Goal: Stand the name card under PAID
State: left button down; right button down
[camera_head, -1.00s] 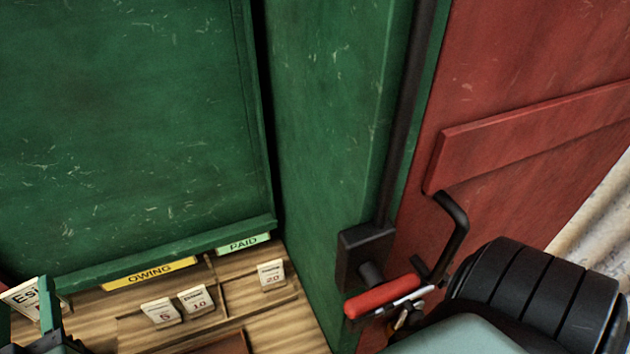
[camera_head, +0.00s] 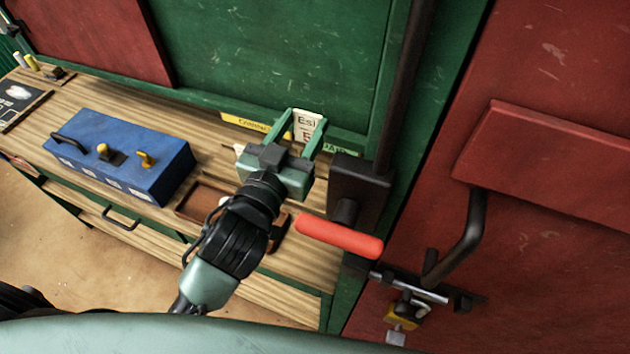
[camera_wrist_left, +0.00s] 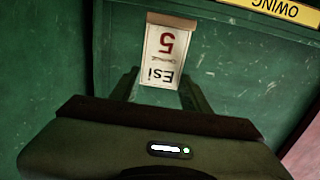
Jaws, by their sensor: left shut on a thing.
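The name card (camera_head: 308,122) is white, with "Esi" in black and a red 5. My left gripper (camera_head: 304,119) is shut on it, with one green finger at each side. In the left wrist view the card (camera_wrist_left: 168,52) appears upside down between the fingertips, in front of green boards. The green PAID label (camera_head: 341,150) is at the foot of the green wall, just right of the gripper and partly hidden by it. The yellow OWING label (camera_head: 245,122) is left of the card and also shows in the left wrist view (camera_wrist_left: 280,9). I cannot tell whether the card touches the counter.
A blue box (camera_head: 120,155) with handles stands on the wooden counter (camera_head: 85,95). A brown tray (camera_head: 200,200) lies left of my arm. A red-handled lever (camera_head: 340,237) and a dark bracket (camera_head: 357,185) are close on the right. My arm hides the other small cards.

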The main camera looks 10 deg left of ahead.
pick_arm(q)
jog(key=shift+d+f+b, duration=0.1)
jog(key=shift+f+b, duration=1.1)
jog(key=shift+f, duration=5.9)
jog(key=shift+f, duration=0.1)
jog(key=shift+f+b, duration=0.55)
jog(key=c, duration=1)
grip_release()
jog(key=shift+s, duration=0.1)
jog(key=shift+f, duration=0.1)
